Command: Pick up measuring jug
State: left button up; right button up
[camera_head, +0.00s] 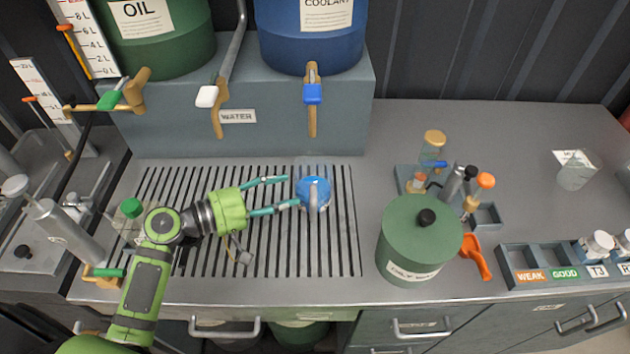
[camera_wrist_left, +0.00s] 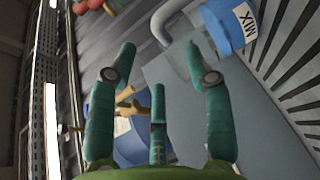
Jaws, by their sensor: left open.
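A blue jug-like vessel (camera_head: 314,187) with a grey handle stands on the slotted drain grate (camera_head: 345,240), below the blue tank's tap. I take it to be the measuring jug. In the left wrist view the blue vessel (camera_wrist_left: 226,24) shows at the upper right with a white MIX label and a curved grey handle. My left gripper (camera_head: 291,192) is open and empty, its fingertips just left of the vessel in the head view. In the left wrist view my left gripper (camera_wrist_left: 160,75) has its fingers spread, with the vessel beyond the right finger. My right gripper is not in view.
A green oil tank (camera_head: 160,35) and blue coolant tank (camera_head: 310,35) stand behind, with taps (camera_head: 312,100) hanging over the grate. A green lidded pot (camera_head: 418,240), small bottles (camera_head: 470,185) and a clear labelled beaker (camera_head: 577,172) stand right. Counter space between them is free.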

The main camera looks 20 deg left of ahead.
aim_at(311, 191)
pick_arm(q)
jog(key=p+x, duration=0.2)
jog(key=x, duration=0.3)
jog(key=shift+s+d+f, duration=0.1)
jog(key=shift+d+f, duration=0.05)
jog(key=shift+s, duration=0.1)
jog(key=c, duration=1)
grip_shut()
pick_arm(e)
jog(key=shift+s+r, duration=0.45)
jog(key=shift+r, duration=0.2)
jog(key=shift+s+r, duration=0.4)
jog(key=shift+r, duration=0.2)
